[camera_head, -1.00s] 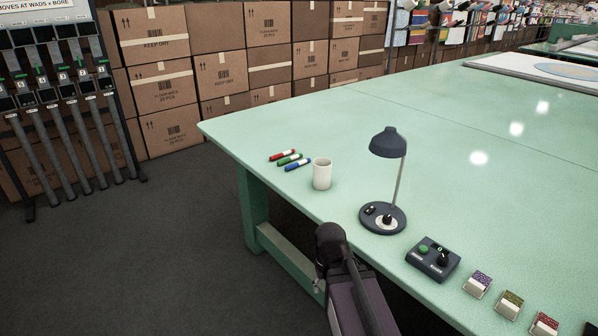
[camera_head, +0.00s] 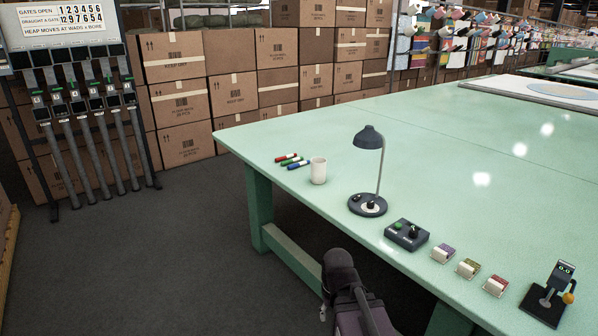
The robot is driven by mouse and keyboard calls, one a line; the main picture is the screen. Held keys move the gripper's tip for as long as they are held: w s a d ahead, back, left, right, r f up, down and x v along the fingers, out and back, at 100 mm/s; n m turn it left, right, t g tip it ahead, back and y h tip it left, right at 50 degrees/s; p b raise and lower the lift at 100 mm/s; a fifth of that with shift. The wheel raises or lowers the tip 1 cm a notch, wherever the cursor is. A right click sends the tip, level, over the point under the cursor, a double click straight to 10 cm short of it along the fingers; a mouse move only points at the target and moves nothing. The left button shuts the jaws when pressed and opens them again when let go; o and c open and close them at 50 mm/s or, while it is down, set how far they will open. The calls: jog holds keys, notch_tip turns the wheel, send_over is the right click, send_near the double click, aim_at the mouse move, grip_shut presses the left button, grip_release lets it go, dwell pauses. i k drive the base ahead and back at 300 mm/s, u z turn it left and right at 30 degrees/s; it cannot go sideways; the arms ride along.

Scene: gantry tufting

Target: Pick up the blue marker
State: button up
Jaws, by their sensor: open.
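The blue marker (camera_head: 298,165) lies on the green table (camera_head: 440,150) near its left corner. It is the nearest of three markers lying side by side, with a green marker (camera_head: 289,161) and a red marker (camera_head: 285,156) behind it. A white mug (camera_head: 319,172) stands just to its right, close to it. Part of my dark arm (camera_head: 342,280) shows at the bottom, in front of the table edge and well apart from the markers. My gripper is not visible.
A desk lamp (camera_head: 367,206), a control box (camera_head: 407,235), several small swatch blocks (camera_head: 468,268) and a small stand with a screen (camera_head: 548,301) line the near table edge. Stacked cartons (camera_head: 181,96) and a rack of tubes (camera_head: 82,130) stand behind. The floor at left is clear.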

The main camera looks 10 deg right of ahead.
aim_at(293, 166)
jog(key=u, duration=0.6)
jog(key=i, duration=1.05)
jog(key=z, duration=0.8)
